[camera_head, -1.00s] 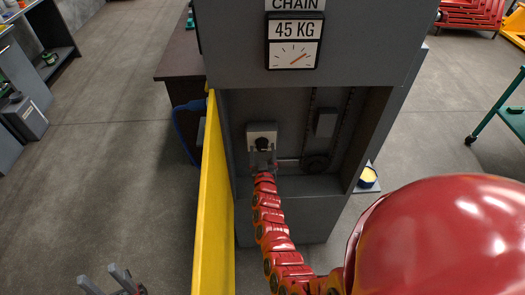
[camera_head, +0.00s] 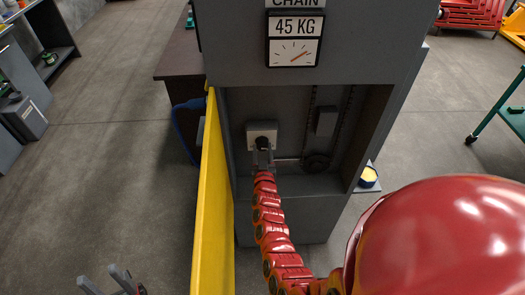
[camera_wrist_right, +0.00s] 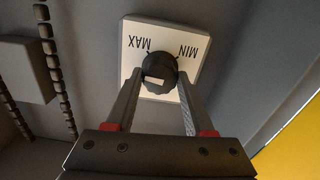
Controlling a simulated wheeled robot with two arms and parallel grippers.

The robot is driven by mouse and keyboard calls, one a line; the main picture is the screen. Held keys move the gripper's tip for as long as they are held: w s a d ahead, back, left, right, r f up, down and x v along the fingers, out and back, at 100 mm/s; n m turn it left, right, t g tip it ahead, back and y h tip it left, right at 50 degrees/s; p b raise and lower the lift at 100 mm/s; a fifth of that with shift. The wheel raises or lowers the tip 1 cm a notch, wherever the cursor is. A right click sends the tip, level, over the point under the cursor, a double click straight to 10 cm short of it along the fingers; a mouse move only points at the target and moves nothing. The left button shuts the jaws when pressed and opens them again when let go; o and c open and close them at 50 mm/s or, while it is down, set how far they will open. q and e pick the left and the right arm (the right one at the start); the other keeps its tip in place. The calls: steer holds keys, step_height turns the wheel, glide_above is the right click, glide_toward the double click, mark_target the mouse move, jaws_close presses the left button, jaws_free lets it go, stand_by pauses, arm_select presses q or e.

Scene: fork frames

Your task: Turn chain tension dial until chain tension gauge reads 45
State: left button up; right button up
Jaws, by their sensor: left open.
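In the right wrist view the black dial (camera_wrist_right: 158,72) sits between the MAX and MIN labels. My right gripper (camera_head: 263,157) is in front of the dial; its fingers (camera_wrist_right: 160,80) stand apart on either side of it, and it looks open. My left gripper (camera_head: 106,280) is open and empty at the lower left.
The yellow door panel (camera_head: 213,200) stands open left of the recess. A chain (camera_wrist_right: 54,65) and a grey box (camera_wrist_right: 22,68) are beside the dial. A dark table (camera_head: 180,60) stands behind at the left.

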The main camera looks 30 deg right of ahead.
steer(key=o, duration=0.4)
steer(key=shift+s+a, duration=0.1)
steer(key=shift+s+a+b, duration=0.25)
steer(key=shift+s+b, duration=0.05)
steer(key=shift+s, duration=0.25)
steer(key=b+v, duration=0.4)
steer(key=v, duration=1.2)
